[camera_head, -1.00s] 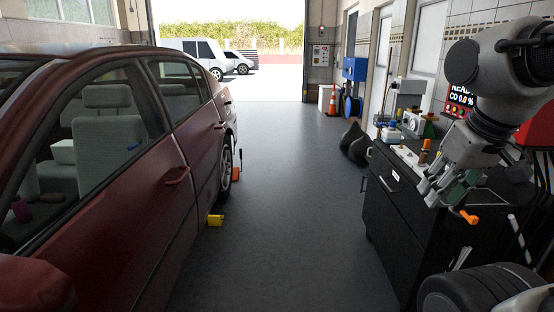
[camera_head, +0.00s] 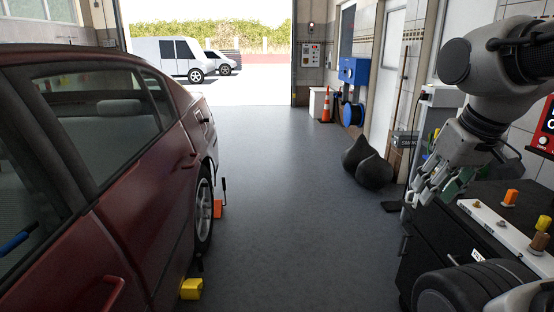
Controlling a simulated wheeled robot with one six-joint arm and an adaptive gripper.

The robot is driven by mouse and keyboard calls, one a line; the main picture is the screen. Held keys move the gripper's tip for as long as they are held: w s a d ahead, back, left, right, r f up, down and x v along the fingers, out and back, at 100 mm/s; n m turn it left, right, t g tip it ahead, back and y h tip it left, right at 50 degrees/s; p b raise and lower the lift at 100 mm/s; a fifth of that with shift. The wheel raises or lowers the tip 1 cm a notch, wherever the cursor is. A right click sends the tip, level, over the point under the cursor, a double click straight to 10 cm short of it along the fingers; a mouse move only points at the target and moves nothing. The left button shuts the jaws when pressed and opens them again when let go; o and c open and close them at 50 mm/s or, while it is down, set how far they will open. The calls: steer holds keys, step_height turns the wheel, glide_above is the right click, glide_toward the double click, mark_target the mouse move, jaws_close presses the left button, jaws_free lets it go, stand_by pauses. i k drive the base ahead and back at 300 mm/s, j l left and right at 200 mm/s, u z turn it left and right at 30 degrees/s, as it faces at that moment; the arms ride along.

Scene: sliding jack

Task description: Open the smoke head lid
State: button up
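I cannot make out a smoke head or its lid for certain in the head view. My gripper (camera_head: 436,188) is at the right, pointing down in front of the black cabinet's far end. Its grey fingers and greenish pads overlap the background there, so I cannot tell how far apart they are. Nothing is clearly held.
A red car (camera_head: 150,190) stands on the left, with a yellow block (camera_head: 191,288) by it. A black cabinet (camera_head: 440,255) on the right bears an orange knob (camera_head: 510,197) and a yellow-brown one (camera_head: 541,232). Black bags (camera_head: 367,163) lie farther on. The middle floor is clear.

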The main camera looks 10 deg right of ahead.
mark_target(400, 133)
steer(key=i, duration=1.15)
steer(key=i+j+z, duration=0.1)
steer(key=i, duration=1.1)
steer(key=i+z, duration=0.2)
steer(key=i, duration=0.45)
steer(key=i+j+z, duration=0.2)
steer(key=i, duration=0.45)
steer(key=i+j+z, duration=0.2)
steer(key=i, duration=0.45)
steer(key=i+l+z, duration=0.3)
steer(key=i, duration=0.2)
steer(key=i+z, duration=0.25)
steer(key=i, duration=0.25)
steer(key=i+l+z, duration=0.2)
steer(key=i+l, duration=0.45)
steer(key=l, duration=0.1)
